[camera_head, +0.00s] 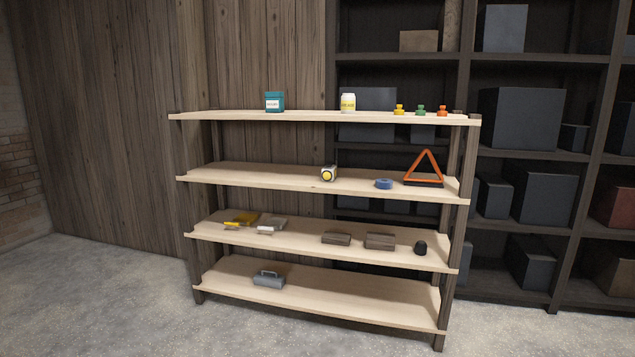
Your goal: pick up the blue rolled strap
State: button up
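A small blue rolled strap (384,184) lies flat on the second shelf from the top (255,178) of a light wooden shelf unit, right of the middle. An orange warning triangle (425,168) on a dark base stands close to its right. A white and yellow round-faced item (328,174) lies farther to its left, with bare board between. The strap shows whole and nothing covers it. My gripper is not in view.
The top shelf (220,116) holds a teal container, a white jar and several small coloured items. The third shelf holds dark blocks, a black item and yellow pieces. A grey toolbox (268,279) sits on the bottom shelf. Dark storage racks (556,180) stand behind. The concrete floor (100,300) looks clear.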

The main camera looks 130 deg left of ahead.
aim_at(382, 184)
jog(key=u, duration=0.45)
jog(key=l+u, duration=0.1)
jog(key=u, duration=1.3)
jog(key=l+u, duration=0.1)
jog(key=u, duration=0.8)
jog(key=k+u, duration=0.1)
jog(key=u, duration=0.85)
jog(key=i+l, duration=0.1)
jog(key=i, duration=1.55)
jog(key=i+l, duration=0.1)
jog(key=i, duration=1.55)
